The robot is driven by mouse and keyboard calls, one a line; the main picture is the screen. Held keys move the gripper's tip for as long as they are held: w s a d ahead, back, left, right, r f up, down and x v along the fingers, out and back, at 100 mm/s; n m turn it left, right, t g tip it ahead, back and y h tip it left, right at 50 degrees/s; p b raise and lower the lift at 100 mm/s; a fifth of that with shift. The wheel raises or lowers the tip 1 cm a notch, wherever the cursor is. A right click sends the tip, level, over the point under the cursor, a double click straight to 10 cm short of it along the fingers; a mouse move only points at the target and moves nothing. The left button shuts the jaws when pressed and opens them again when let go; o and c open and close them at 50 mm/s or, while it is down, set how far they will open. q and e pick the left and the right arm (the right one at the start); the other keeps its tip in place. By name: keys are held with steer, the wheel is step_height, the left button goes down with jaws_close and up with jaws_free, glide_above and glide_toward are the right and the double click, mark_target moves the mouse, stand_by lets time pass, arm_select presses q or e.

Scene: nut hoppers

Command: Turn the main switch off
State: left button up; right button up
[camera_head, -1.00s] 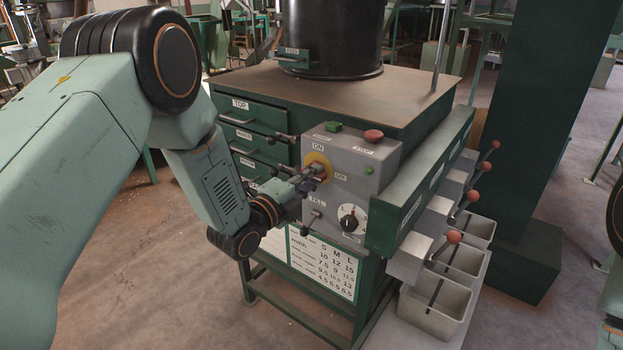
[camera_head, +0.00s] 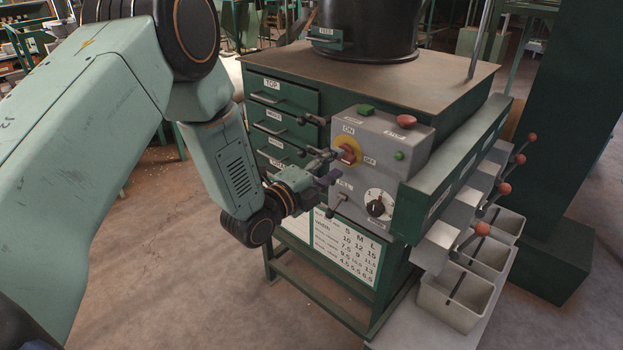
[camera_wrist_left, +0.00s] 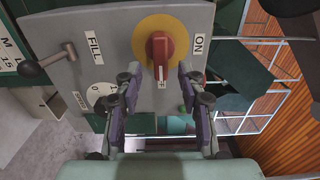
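The main switch (camera_head: 348,152), a red handle on a yellow disc, is on the front of a grey control box (camera_head: 385,140). ON is above it and OFF to its right. In the left wrist view the red handle (camera_wrist_left: 160,55) lies along the picture's vertical, its white-marked end pointing down, at right angles to the direction of the ON label (camera_wrist_left: 199,43). My left gripper (camera_head: 331,168) is open just in front of the switch. Its fingertips (camera_wrist_left: 159,80) are spread to either side of the handle's lower end, with visible gaps. My right gripper is not in view.
A lever (camera_head: 337,206) and a black dial (camera_head: 378,207) sit below the switch. Green and red buttons (camera_head: 405,121) top the box. A green drawer cabinet (camera_head: 283,97) stands behind, and red-knobbed levers and grey bins (camera_head: 455,300) are at the right.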

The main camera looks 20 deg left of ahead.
arm_select(q)
steer(key=v, duration=0.9)
steer(key=shift+r, duration=0.1)
steer(key=s+f+n+g+y+b, duration=0.15)
steer(key=s+f+n+g, duration=0.25)
steer(key=f+n, duration=0.45)
steer(key=s+f+n+g+y+b, duration=0.1)
steer(key=s+f+n+g+y, duration=0.1)
steer(key=s+f+n+g, duration=0.45)
steer(key=s+f+n+g+y+b, duration=0.2)
steer(key=s+f+n+g+b, duration=0.4)
steer(key=s+f, duration=1.6)
steer(key=shift+s+a+f+n+y+b, duration=0.2)
steer(key=shift+s+n+y+b, duration=0.15)
steer(key=shift+s+n+b, duration=0.6)
